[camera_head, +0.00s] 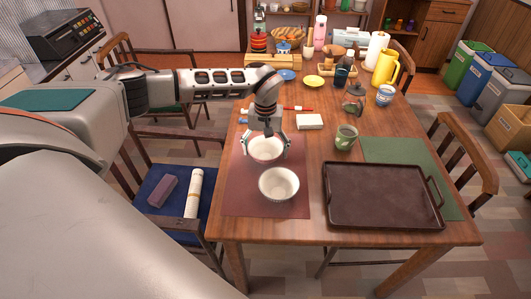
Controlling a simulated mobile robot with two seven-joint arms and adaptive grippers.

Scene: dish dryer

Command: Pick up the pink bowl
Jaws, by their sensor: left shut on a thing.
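Two pale bowls are at the left part of the wooden table. The farther one, which I take as the pink bowl (265,154), looks nearly white; its pink tint is hard to tell. My left gripper (267,151) comes down over it from above, with a finger on each side, and is shut on it. Whether the bowl is lifted off the reddish mat (239,190) I cannot tell. The second bowl (279,185), off-white, stands upright on the mat just in front of it. My right gripper is out of view.
A dark brown tray (382,195) lies to the right, partly over a green mat (400,153). A green mug (346,137), a white block (309,122) and a teapot (354,99) stand beyond. A yellow jug (385,68) and more dishes fill the far end. Chairs surround the table.

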